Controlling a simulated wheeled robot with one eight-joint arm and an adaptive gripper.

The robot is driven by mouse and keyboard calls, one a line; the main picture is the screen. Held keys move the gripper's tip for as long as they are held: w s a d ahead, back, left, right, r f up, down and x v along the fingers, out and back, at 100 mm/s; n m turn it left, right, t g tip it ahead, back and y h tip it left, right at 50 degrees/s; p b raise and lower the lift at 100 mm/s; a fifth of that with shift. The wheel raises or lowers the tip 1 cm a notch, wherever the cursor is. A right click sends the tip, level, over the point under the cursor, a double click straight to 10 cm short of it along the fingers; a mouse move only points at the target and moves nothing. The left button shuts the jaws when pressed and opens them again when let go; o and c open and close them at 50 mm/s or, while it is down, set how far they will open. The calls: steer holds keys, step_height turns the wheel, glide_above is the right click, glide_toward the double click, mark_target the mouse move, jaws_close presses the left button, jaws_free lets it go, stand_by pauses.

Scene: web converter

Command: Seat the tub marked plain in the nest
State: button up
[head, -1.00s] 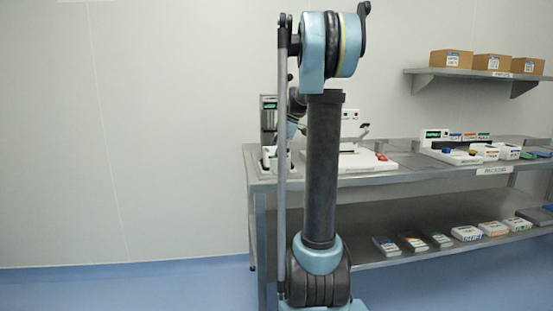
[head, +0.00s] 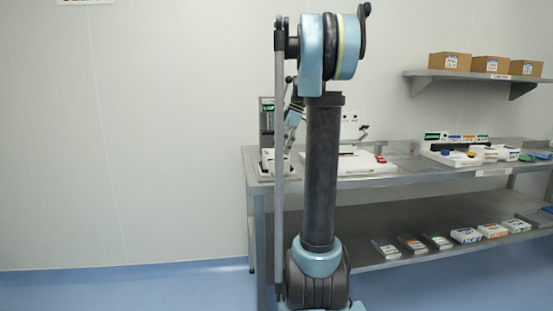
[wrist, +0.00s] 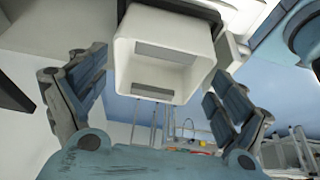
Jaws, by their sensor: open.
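In the wrist view a white, square, open-topped tub (wrist: 126,60) lies between my fingers, its hollow inside facing the camera. No marking can be read on it, so I cannot tell whether it is the plain one. My gripper (wrist: 158,78) is open, with one finger to each side of the tub and gaps visible. In the head view my gripper is mostly hidden behind my own arm, above the left end of the bench. White containers (head: 268,160) stand there, partly covered by my arm. I cannot make out the nest.
The steel bench (head: 400,176) carries a white device with a red part (head: 380,159) and more white units to the right (head: 455,157). A lower shelf (head: 385,262) holds several flat boxes. A wall shelf (head: 420,73) holds cartons. The floor at left is clear.

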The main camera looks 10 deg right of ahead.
steer(key=v, duration=0.6)
steer(key=shift+r, duration=0.4)
steer(key=shift+d, duration=0.2)
